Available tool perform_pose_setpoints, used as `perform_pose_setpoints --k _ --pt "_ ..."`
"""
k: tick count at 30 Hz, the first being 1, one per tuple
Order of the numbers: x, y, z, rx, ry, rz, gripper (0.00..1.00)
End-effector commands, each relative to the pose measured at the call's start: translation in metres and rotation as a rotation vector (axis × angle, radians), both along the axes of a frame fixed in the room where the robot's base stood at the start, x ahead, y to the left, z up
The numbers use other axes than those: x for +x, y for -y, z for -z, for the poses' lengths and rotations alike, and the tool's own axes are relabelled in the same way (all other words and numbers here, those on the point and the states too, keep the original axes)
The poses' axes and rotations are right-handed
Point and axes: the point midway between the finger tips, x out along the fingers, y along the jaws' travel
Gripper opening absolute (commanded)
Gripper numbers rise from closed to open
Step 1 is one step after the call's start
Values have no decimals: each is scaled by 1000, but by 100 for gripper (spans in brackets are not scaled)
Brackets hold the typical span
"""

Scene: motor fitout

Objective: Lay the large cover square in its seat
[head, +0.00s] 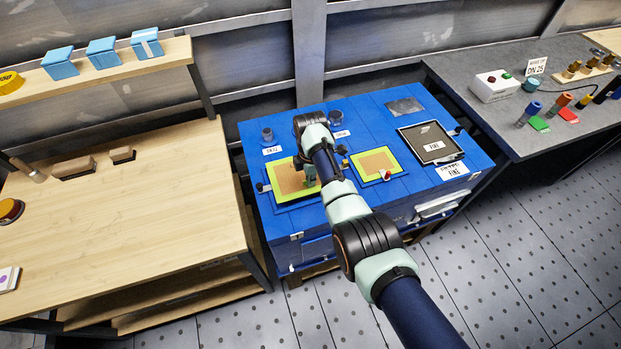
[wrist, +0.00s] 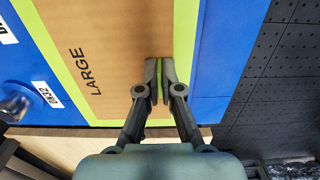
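A brown square panel printed LARGE (wrist: 95,60) with a lime-green border lies on the left part of the blue bench (head: 365,103); in the head view the panel (head: 285,180) shows partly behind my arm. I cannot tell which of these layers is the cover and which is its seat. My gripper (wrist: 160,68) is over the panel near its right edge in the wrist view. Its fingers are almost together, and I cannot see anything between them for sure. In the head view my gripper (head: 308,178) is by the panel's right side, partly hidden by my arm.
Right of my gripper lies a smaller brown panel with a lime border (head: 374,163), and beyond it a black-framed FINE panel (head: 431,142). Dark blue pots stand at the bench's back. A wooden table (head: 130,230) is left; a grey table (head: 480,80) with parts is right.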

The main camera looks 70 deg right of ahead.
Motion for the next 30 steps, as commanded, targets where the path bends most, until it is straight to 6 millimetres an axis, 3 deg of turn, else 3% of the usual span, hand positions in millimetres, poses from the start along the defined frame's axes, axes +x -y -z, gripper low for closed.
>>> perform_pose_setpoints --k 16,30 --pt "0 0 21 0 0 0 0" --pt "0 0 21 0 0 0 0"
